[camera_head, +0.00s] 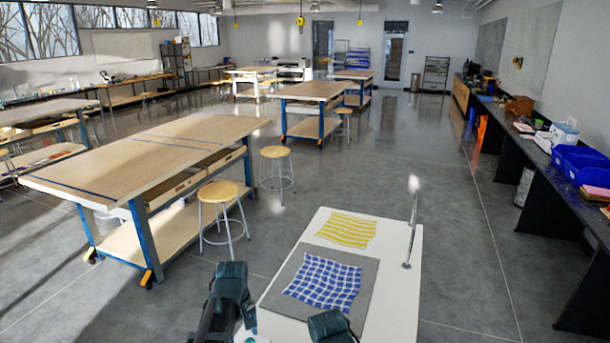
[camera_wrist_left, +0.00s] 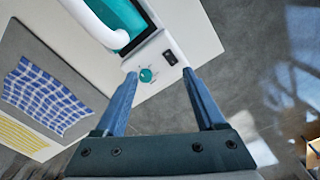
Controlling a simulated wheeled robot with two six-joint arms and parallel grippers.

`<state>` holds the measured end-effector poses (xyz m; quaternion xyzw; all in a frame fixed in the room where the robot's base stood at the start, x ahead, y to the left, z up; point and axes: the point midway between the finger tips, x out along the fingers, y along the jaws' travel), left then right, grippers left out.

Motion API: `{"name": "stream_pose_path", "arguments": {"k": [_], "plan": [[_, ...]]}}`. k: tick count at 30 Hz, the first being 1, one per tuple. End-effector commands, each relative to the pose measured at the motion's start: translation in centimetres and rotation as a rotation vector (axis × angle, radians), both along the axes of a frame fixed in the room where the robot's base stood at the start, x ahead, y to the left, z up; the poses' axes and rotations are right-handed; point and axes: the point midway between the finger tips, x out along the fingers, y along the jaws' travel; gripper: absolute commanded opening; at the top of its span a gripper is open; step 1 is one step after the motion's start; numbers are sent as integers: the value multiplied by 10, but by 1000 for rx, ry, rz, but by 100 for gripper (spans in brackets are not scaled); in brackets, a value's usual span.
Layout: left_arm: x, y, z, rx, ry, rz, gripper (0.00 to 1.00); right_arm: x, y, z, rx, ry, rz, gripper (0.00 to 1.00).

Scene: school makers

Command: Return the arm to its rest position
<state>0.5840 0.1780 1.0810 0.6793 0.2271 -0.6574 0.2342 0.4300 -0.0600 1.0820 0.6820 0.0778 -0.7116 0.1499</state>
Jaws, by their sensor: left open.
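I cannot tell from this view whether the fingers touch the panel. In the head view, parts of my two arms show at the bottom edge. Both gripper tips are out of the head view.
A white table (camera_head: 405,300) carries a grey mat (camera_head: 367,297) with a blue checked cloth (camera_head: 325,283), a yellow striped cloth (camera_head: 347,231) and a metal post (camera_head: 411,228). A white handle (camera_wrist_left: 92,22) stands beside the panel.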

Motion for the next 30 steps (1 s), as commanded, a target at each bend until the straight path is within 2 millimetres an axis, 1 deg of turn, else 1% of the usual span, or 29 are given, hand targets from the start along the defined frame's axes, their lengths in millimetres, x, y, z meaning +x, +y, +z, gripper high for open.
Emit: {"name": "stream_pose_path", "arguments": {"k": [1,6,11,12,13,18,21,25,30], "plan": [[-26,-2,0,3,-6,-99,72,0,0,0,0,0,0,0],[-68,-5,0,18,-24,-411,72,0,0,0,0,0,0,0],[-104,-8,1,34,-38,-665,72,0,0,0,0,0,0,0],[-103,-20,-14,37,-28,-704,72,0,0,-15,0,0,1,0],[-104,-29,-22,40,-17,-725,72,0,0,-22,0,0,1,0],[-122,-69,-50,61,35,-838,72,0,0,-50,-1,0,4,0],[-134,-89,-64,77,63,-901,72,0,0,-65,-1,0,6,0],[-148,-109,-77,94,91,-964,72,0,0,-78,-2,0,7,0],[-155,-118,-81,104,107,-995,72,0,0,-82,-2,0,8,0]]}}
